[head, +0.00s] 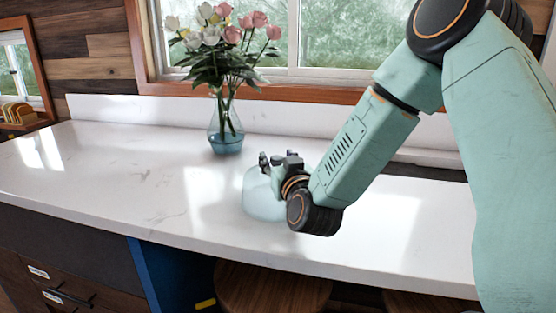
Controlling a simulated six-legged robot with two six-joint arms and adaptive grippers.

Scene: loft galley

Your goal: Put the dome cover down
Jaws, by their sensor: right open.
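The dome cover (260,203) is a pale, see-through blue dome. It sits on the white counter (110,190), near the middle. My right gripper (268,160) is at the top of the dome, with its fingers open. The wrist hides the right part of the dome. I cannot tell whether the fingers touch the dome's top. My left gripper is not in view.
A glass vase (226,125) with pink and white flowers stands behind the dome, near the back of the counter. The counter's left part is clear. A wooden stool (270,290) is below the front edge. A window is behind.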

